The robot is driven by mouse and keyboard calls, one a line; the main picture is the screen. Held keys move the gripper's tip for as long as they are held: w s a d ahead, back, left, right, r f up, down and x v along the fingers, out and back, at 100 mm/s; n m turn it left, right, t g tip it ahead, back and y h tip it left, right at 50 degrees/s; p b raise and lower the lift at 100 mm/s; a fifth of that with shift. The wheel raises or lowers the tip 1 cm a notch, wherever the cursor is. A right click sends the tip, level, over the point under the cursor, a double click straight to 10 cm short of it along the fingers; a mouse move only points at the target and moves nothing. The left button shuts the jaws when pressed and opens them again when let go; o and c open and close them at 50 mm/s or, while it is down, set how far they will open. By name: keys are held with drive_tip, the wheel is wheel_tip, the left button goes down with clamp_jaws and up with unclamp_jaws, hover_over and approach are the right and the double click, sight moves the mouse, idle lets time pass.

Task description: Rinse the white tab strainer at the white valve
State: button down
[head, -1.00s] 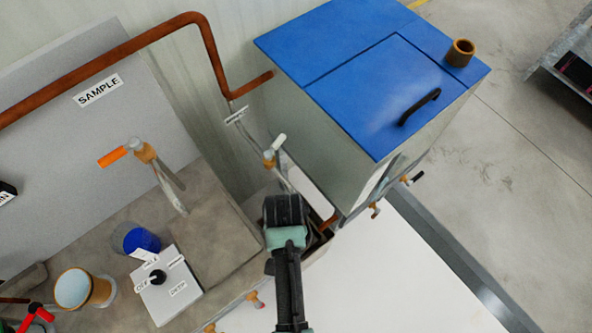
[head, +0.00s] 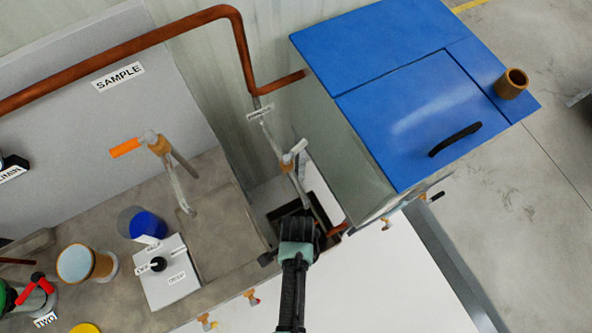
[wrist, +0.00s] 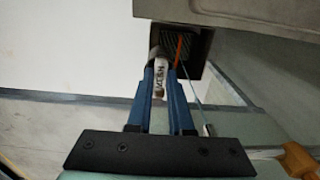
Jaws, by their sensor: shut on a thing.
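The white valve (head: 296,151) is a white lever on a brass body, on a thin pipe left of the blue-lidded tank in the head view. My gripper (head: 298,222) is below it in that picture, over a dark opening at the bench's end; its fingertips are hidden there. In the wrist view my gripper (wrist: 162,72) has its blue fingers shut on a white tab (wrist: 159,79) with dark lettering. A dark, mesh-like box (wrist: 190,42) shows just beyond the tab; I cannot tell whether it is the strainer's body or a fixed basin.
The blue-lidded tank (head: 420,100) stands close on the right. A copper pipe (head: 130,50) runs behind. A white surface (head: 390,285) lies clear at lower right.

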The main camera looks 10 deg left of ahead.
drive_tip(key=w+f+b, duration=0.1)
drive_tip(key=w+b, duration=0.5)
drive_tip(key=w, duration=0.3)
drive_tip(key=shift+w+a+f, duration=0.2)
drive_tip(key=shift+a+f, duration=0.1)
drive_tip(key=shift+f, duration=0.1)
idle(0.4)
drive_tip(key=shift+s+d+p, duration=0.35)
drive_tip(key=shift+d+p, duration=0.05)
drive_tip(key=shift+d, duration=0.1)
drive_tip(key=shift+a, duration=0.1)
drive_tip(key=shift+w+a, duration=0.4)
drive_tip(key=shift+s+d, duration=0.15)
drive_tip(key=shift+s+d+p, duration=0.25)
drive_tip(key=shift+d+p, duration=0.05)
drive_tip(key=shift+d, duration=0.05)
